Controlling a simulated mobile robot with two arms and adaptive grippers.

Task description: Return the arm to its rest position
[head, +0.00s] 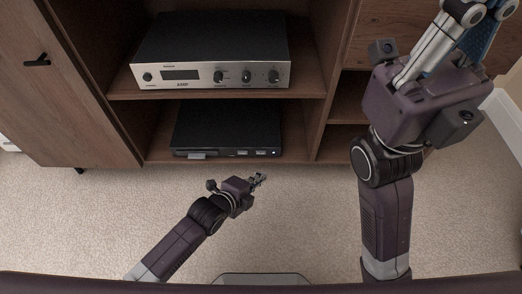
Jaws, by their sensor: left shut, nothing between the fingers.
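My left arm comes in from the lower left, and its dark purple gripper (261,179) is low over the carpet in front of the cabinet. Its small fingers point right and slightly up in the picture. They are shut and hold nothing. My right arm rises along the right side, much nearer the camera. Its gripper (462,32) points up and right, with silver finger links at the top edge. The right fingertips are cut off by the frame, so their opening is hidden. Something blue shows behind those links, but I cannot tell what it is.
A wooden cabinet (220,98) stands ahead, with a silver-fronted amplifier (210,76) on its upper shelf and a black player (226,130) below. A cabinet door (62,110) is at the left. Beige carpet (305,215) is clear between my arms.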

